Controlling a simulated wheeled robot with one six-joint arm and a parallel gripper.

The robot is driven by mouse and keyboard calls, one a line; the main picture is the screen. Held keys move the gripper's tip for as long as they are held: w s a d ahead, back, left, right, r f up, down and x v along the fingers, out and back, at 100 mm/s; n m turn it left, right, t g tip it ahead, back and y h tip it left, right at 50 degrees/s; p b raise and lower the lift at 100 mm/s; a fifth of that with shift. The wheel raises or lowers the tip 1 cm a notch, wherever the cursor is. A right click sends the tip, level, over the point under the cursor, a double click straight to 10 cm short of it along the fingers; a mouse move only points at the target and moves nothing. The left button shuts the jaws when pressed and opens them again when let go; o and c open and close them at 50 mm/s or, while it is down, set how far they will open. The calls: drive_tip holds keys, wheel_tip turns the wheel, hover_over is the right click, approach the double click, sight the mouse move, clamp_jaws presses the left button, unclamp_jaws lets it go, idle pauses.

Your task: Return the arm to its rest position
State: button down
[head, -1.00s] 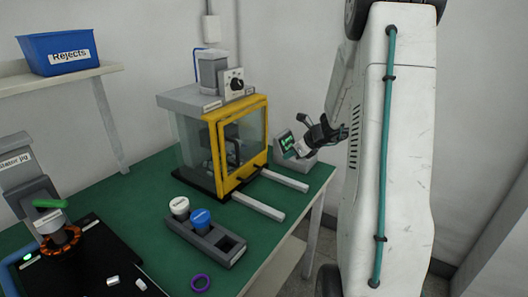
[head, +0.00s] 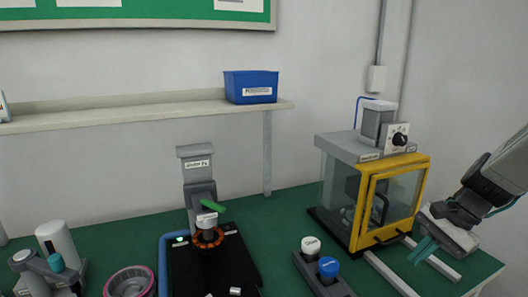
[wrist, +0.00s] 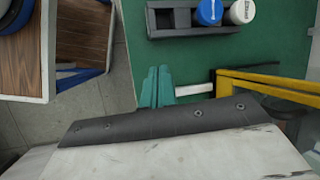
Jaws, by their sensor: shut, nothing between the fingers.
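My gripper (head: 423,250) is at the right of the head view, in front of the yellow-framed press cabinet (head: 392,205) and above the right part of the green table (head: 285,208). Its teal fingers are together with nothing between them. In the wrist view the teal fingers (wrist: 157,87) point over the table edge, with the floor to their left. My arm reaches in from the right edge of the head view.
A grey holder (head: 316,280) with a white-capped and a blue-capped container stands left of the cabinet's rails. The stator jig (head: 198,180) stands on a black mat mid-table. A blue bin (head: 251,86) sits on the wall shelf. The wrist view shows wooden-topped furniture (wrist: 85,30) beyond the table.

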drive_tip(key=s+a+r+n+h, duration=0.2)
drive_tip(key=s+a+r+n, duration=0.2)
drive_tip(key=s+a+n, duration=0.1)
drive_tip(key=s+a+r+n+h, duration=0.3)
drive_tip(key=s+a+n, duration=0.3)
drive_tip(key=s, duration=0.4)
drive_tip(key=shift+r+n, duration=0.75)
drive_tip(key=shift+n, duration=0.15)
drive_tip(key=shift+a, duration=0.15)
